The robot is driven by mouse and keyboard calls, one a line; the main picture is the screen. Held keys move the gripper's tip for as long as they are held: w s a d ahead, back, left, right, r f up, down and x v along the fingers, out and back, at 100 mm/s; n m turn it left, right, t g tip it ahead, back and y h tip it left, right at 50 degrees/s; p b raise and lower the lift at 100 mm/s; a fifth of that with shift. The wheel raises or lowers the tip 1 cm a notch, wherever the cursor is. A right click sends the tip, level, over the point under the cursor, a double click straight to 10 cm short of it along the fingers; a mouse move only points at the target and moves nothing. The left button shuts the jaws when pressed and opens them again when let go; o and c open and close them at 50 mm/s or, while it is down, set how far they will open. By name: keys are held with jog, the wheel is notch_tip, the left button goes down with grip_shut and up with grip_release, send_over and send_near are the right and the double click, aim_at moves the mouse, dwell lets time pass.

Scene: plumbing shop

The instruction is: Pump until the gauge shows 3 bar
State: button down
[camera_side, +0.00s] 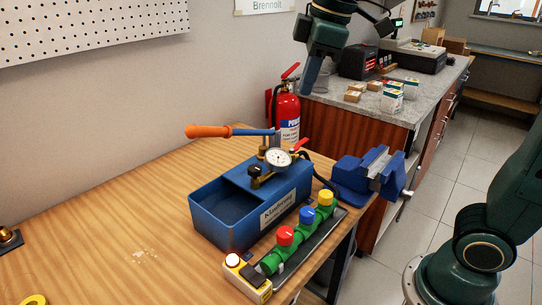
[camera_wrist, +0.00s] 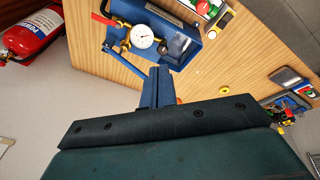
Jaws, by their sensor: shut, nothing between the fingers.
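The blue test pump (camera_side: 250,200) stands on the wooden bench, with an open trough at its left. Its lever (camera_side: 230,131) has an orange grip (camera_side: 208,131) and points left, about level. The round white gauge (camera_side: 278,158) sits on top; its needle is too small to read. In the wrist view the gauge (camera_wrist: 142,37) and blue lever (camera_wrist: 120,66) show at the top, and the orange grip is mostly hidden behind my gripper. My gripper (camera_side: 309,90) is shut and empty, pointing down above and to the right of the lever, apart from it in the side view.
A green manifold (camera_side: 300,236) with red, blue and yellow knobs lies before the pump, beside a yellow button box (camera_side: 246,276). A blue vise (camera_side: 370,174) is at the bench's right end. A fire extinguisher (camera_side: 286,118) stands behind. The bench's left part is mostly clear.

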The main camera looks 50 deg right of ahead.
jog(key=w+a+n+g, duration=0.1)
jog(key=w+a+n, duration=0.2)
jog(key=w, duration=0.2)
jog(key=w+a+f+n+g, duration=0.1)
jog(key=w+a+n, duration=0.2)
jog(key=w, duration=0.3)
jog(key=w+a+f+n+g, duration=0.1)
jog(key=w+a+n, duration=0.2)
jog(key=w, duration=0.3)
jog(key=shift+a+n, duration=0.35)
jog(key=shift+n, duration=0.15)
jog(key=shift+f, duration=2.2)
